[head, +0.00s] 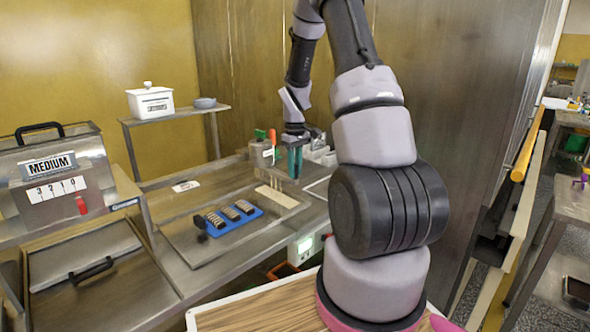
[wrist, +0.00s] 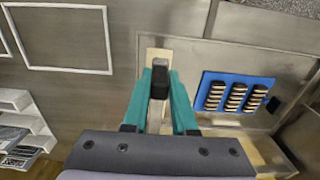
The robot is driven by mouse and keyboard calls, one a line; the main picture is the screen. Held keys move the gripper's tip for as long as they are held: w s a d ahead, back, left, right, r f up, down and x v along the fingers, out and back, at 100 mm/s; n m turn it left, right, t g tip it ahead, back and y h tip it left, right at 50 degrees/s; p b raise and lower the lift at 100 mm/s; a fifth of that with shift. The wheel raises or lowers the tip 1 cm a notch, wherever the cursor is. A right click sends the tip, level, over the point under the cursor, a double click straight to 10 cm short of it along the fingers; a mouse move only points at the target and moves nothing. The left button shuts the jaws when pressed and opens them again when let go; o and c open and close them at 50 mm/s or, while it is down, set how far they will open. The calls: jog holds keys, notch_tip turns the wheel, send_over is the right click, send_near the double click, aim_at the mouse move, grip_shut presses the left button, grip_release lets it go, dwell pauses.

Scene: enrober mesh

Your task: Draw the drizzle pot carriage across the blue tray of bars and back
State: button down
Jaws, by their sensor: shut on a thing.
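The blue tray (head: 237,216) lies on the steel worktop with rows of dark-topped bars on it. It also shows in the wrist view (wrist: 210,83), to the right of my gripper. My gripper (head: 294,158) has teal fingers pointing down at the back of the worktop, beyond the tray and to its right. In the wrist view my gripper (wrist: 160,82) is shut on a black handle (wrist: 160,76) above a cream strip (wrist: 158,54). I cannot make out the drizzle pot or its carriage clearly; my fingers and wrist hide what lies below the handle.
A pale slatted piece (head: 278,196) lies between tray and gripper. A grey canister (head: 261,154) stands close left of the gripper. A steel box marked MEDIUM (head: 50,165) is at left, and a white lidded container (head: 150,102) stands on a back shelf.

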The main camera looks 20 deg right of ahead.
jog(key=s+a, duration=0.4)
jog(key=a, duration=0.7)
jog(key=s+a, duration=0.4)
jog(key=a, duration=0.7)
jog(key=s+a, duration=0.4)
jog(key=a, duration=0.7)
jog(key=shift+a, duration=0.15)
jog(key=c, duration=0.7)
grip_release()
jog(key=shift+s+a, duration=0.1)
jog(key=shift+a, duration=0.05)
jog(key=shift+r, duration=0.1)
notch_tip(320, 180, up, 11)
jog(key=shift+f, duration=0.15)
